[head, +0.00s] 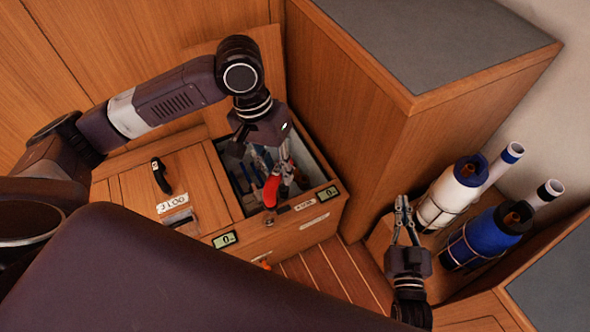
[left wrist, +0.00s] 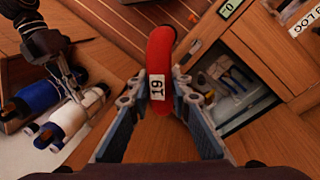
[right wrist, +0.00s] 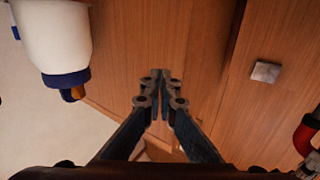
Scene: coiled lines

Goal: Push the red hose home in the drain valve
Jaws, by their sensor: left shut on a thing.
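The red hose (head: 271,190) is at the open locker in the head view, its lower end by the locker's front rim. My left gripper (head: 268,165) is shut on it. In the left wrist view the red hose (left wrist: 160,45) stands between the fingertips (left wrist: 155,92) and bears a white tag reading 19. It also shows at the right edge of the right wrist view (right wrist: 306,135). I cannot make out the drain valve or whether the hose touches it. My right gripper (head: 403,208) is empty, its fingertips together in the right wrist view (right wrist: 160,82).
The open locker (head: 312,165) holds blue items. A closed lid (head: 135,195) with a black handle lies to its left. Small displays (head: 225,240) sit on the front. White (head: 447,200) and blue (head: 483,238) bottles stand at the right. A tall wooden cabinet (head: 345,110) rises behind.

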